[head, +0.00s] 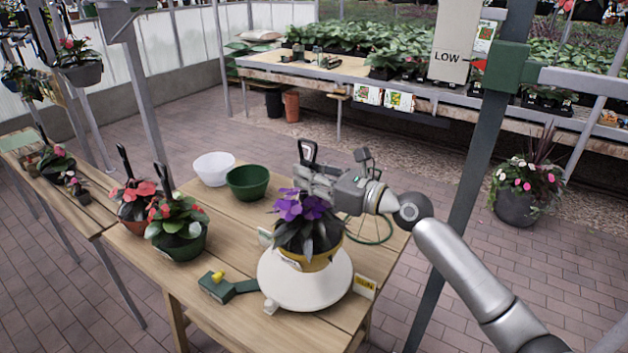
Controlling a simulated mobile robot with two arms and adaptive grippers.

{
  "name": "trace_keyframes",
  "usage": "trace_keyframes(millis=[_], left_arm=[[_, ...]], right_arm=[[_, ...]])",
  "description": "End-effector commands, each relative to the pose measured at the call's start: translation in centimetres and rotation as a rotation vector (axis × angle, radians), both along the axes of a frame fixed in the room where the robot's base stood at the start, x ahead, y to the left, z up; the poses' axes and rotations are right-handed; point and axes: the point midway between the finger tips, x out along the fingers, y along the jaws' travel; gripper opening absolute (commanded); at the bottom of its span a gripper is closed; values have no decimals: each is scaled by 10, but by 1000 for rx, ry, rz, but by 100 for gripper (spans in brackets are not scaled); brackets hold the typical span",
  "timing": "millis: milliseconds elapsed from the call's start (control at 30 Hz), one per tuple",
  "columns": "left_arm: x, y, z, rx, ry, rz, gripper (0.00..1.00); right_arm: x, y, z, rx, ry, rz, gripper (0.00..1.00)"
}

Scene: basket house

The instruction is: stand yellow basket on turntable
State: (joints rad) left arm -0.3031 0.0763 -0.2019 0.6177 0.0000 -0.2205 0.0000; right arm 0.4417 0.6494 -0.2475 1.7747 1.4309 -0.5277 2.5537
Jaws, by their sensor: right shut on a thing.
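The yellow basket (322,263) holds a plant with purple flowers and dark leaves. It is upright on, or just over, the round white turntable (300,296); I cannot tell whether its base touches. My right gripper (306,172) is above the flowers, shut on the basket's black upright handle (307,148). The contact between fingers and handle is partly hidden by the gripper itself. My left gripper is not in view.
A green basket (184,244) and a red-brown basket (131,224) with flowers stand at the table's left. White (214,168) and green (247,182) bowls stand behind. A green device with a yellow knob (216,285) and a yellow tag (364,287) flank the turntable. A post (458,190) stands to the right.

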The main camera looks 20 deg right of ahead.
Motion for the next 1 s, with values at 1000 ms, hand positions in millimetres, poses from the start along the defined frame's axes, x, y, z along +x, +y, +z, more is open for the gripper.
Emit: trace_keyframes(millis=[1000], left_arm=[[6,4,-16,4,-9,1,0]], right_arm=[[46,-3,-82,4,-7,-3,0]])
